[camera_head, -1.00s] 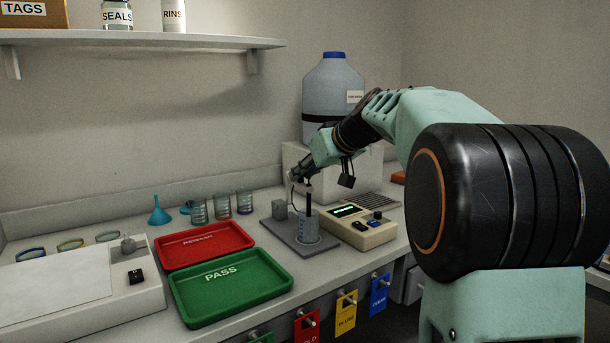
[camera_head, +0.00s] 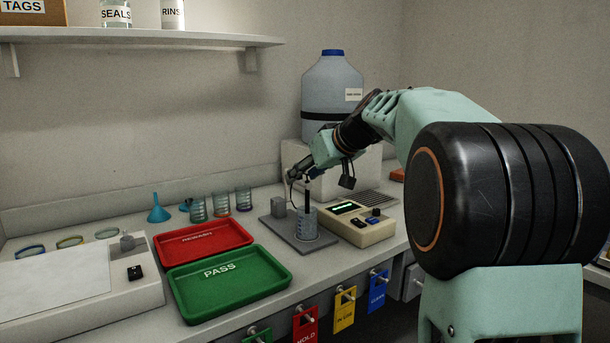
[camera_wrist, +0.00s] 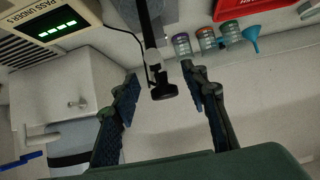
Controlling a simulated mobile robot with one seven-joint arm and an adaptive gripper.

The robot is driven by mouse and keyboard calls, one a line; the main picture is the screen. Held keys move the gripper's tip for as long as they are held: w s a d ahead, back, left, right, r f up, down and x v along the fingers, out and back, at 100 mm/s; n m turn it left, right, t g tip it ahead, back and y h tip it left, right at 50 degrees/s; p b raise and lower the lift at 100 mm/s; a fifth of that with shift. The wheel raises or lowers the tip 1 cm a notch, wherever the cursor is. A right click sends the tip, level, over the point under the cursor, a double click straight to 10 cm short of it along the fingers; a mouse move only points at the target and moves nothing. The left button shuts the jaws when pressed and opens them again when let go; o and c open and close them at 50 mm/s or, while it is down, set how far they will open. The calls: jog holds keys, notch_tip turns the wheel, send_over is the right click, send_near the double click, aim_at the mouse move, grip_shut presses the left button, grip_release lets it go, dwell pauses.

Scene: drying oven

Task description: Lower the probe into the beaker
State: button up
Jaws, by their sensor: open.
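The black probe (camera_head: 308,189) stands upright at the beaker (camera_head: 307,222), its lower end apparently inside the rim. The clear beaker sits on a grey stand plate (camera_head: 318,243). A thin dark cable loops from the probe's top. My gripper (camera_head: 297,173) is just above and beside the probe's top. In the wrist view my gripper (camera_wrist: 160,73) is open, with its two dark fingers apart. The probe's black head (camera_wrist: 163,92) shows between them, without clear contact. How deep the probe reaches is hard to tell.
A beige meter (camera_head: 358,226) with a green display stands right of the beaker. Red (camera_head: 203,262) and green (camera_head: 190,312) trays lie to the left. Several small beakers (camera_head: 222,204) and a blue funnel (camera_head: 158,210) stand behind. A large carboy (camera_head: 333,85) stands at the back.

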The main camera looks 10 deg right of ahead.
jog(key=v, duration=1.2)
